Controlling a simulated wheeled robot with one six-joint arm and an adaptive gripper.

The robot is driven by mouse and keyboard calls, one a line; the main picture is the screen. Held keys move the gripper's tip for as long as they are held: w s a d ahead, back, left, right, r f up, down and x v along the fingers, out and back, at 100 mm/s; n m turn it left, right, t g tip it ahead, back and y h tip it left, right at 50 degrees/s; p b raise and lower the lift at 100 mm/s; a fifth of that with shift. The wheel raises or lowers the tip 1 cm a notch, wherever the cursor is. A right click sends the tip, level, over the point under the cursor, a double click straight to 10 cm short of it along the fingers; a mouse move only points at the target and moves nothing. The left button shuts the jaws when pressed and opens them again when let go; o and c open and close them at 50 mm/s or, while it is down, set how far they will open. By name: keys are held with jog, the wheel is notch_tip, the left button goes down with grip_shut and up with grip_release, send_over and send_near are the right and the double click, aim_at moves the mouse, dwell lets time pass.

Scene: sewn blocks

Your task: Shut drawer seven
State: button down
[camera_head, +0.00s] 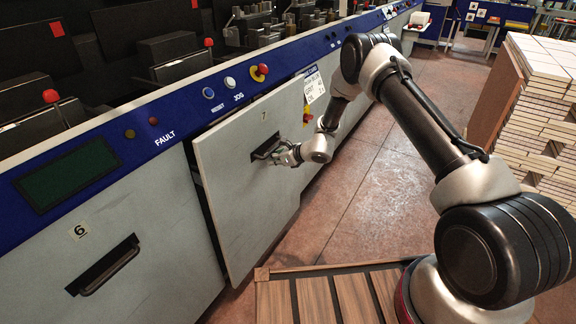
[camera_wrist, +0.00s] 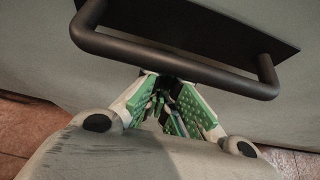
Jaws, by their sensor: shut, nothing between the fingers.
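Drawer seven (camera_head: 235,195) has a pale grey front marked 7 and stands pulled out from the machine, with a dark gap along its left edge. Its dark bar handle (camera_head: 266,147) is on the upper part of the front. In the wrist view the handle (camera_wrist: 175,63) crosses the top of the picture over a dark plate. My gripper (camera_head: 283,157) is at the right end of the handle in the head view. In the wrist view its green-padded fingers (camera_wrist: 164,84) are shut, empty, with the tips close to the bar; I cannot tell whether they touch it.
Closed drawer six (camera_head: 150,270) is at the left, with its own dark handle. A blue control strip (camera_head: 180,122) with buttons runs above the drawers. A slatted wooden surface (camera_head: 335,298) lies in front, and stacked boards (camera_head: 535,120) stand at the right. Reddish floor is clear between.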

aim_at(264, 152)
jog(key=w+a, duration=0.1)
jog(key=a, duration=0.1)
jog(key=w+a, duration=0.2)
jog(key=shift+w+a, duration=0.1)
jog(key=shift+a, duration=0.1)
jog(key=shift+a+r, duration=0.1)
jog(key=shift+w+a+r, duration=0.1)
